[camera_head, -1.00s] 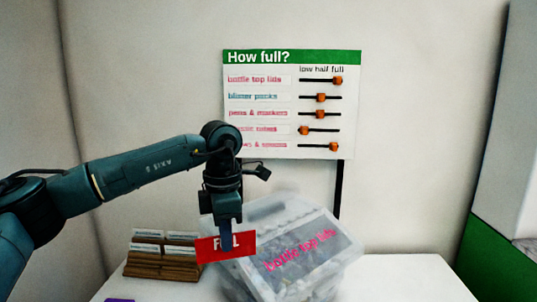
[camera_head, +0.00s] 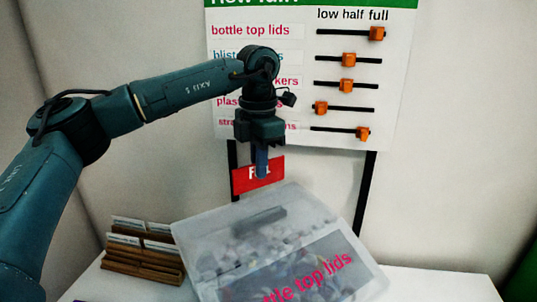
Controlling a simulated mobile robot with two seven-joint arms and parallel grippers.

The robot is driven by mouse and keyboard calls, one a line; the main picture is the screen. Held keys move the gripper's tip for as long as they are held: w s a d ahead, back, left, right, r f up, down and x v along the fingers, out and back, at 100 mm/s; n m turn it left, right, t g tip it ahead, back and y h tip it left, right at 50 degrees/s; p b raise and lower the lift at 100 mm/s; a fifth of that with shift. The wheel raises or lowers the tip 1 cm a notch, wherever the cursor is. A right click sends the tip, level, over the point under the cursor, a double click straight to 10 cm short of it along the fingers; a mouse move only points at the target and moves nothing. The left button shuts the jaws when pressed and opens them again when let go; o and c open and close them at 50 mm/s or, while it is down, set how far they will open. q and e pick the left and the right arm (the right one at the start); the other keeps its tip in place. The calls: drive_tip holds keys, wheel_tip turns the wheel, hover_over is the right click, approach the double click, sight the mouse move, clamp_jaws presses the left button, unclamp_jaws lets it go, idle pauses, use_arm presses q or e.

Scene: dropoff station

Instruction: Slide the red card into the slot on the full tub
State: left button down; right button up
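My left gripper (camera_head: 262,165) points down and is shut on the red card (camera_head: 244,179), which has white lettering partly hidden by the fingers. The card hangs upright, a little above the back edge of the tub in the picture, apart from it. The clear lidded tub (camera_head: 205,262) stands on the white table, labelled "bottle top lids" in pink on a dark panel, with many small pieces inside. A dark grey bar (camera_head: 258,222), perhaps the slot, lies on the lid below the card. My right gripper is not in view.
A board (camera_head: 395,95) behind has orange sliders; the "bottle top lids" slider (camera_head: 377,34) is far right, at full. My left arm covers some board labels. A brown card rack (camera_head: 140,265) stands left of the tub. The white table (camera_head: 440,285) is clear at right.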

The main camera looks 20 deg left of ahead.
use_arm(q)
drive_tip(key=f+b, duration=0.2)
drive_tip(key=f, duration=0.1)
drive_tip(key=shift+s+f, duration=0.1)
drive_tip(key=shift+s, duration=0.1)
drive_tip(key=shift+f+b, duration=1.35)
drive_tip(key=shift+f, duration=0.1)
drive_tip(key=shift+f+b, duration=0.3)
drive_tip(key=shift+f, duration=0.6)
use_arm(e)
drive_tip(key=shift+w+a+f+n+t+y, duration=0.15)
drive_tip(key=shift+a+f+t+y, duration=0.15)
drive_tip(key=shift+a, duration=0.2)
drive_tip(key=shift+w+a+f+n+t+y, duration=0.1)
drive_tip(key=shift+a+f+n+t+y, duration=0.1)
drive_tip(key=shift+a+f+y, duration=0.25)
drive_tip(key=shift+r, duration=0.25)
use_arm(q)
drive_tip(key=shift+f+b, duration=0.35)
drive_tip(key=shift+b, duration=0.05)
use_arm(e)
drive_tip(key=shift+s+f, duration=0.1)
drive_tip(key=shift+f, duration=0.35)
